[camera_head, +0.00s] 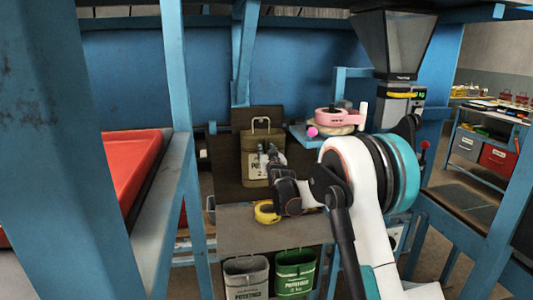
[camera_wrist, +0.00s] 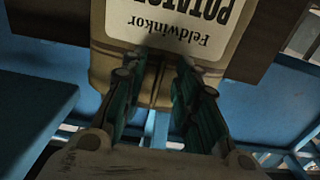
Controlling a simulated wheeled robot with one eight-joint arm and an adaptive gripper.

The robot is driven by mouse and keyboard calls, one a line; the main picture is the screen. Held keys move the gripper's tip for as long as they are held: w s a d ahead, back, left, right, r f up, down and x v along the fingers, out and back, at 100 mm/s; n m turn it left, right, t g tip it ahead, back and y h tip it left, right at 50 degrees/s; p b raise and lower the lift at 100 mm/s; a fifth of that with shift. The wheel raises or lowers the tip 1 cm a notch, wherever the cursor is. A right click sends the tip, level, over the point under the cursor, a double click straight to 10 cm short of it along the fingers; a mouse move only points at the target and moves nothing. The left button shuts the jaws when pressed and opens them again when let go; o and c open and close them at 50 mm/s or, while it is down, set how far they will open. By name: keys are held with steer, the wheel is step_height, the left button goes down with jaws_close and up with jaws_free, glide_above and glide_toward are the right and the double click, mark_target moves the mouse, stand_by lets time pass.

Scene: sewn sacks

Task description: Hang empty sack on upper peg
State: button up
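A tan sack (camera_head: 252,166) hangs upright against the dark board, its wire-like handle (camera_head: 261,120) standing above its top edge. I cannot make out a peg behind the handle. The same sack (camera_wrist: 115,58) fills the upper middle of the wrist view, its label reading upside down as "Feldwinkor" and "POTATO". Whether the fingertips touch the sack is unclear.
A grey sack (camera_head: 246,278) and a green sack (camera_head: 294,272) hang below the shelf (camera_head: 236,232). A yellow ring (camera_head: 265,212) lies on the shelf. A pink device (camera_head: 335,119) stands right of the board. Blue posts (camera_head: 178,65) and a red tray (camera_head: 133,160) bound the left.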

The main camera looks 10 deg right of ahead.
steer(key=s+r+g, duration=0.2)
steer(key=s+g, duration=0.1)
steer(key=s, duration=1.4)
steer(key=s+r+g, duration=0.2)
steer(key=s, duration=1.5)
steer(key=s+f+g, duration=0.3)
steer(key=s+f, duration=0.1)
steer(key=s, duration=1)
steer(key=s+f+g, duration=0.3)
steer(key=s+f, duration=0.2)
steer(key=s, duration=0.8)
steer(key=shift+s, duration=0.4)
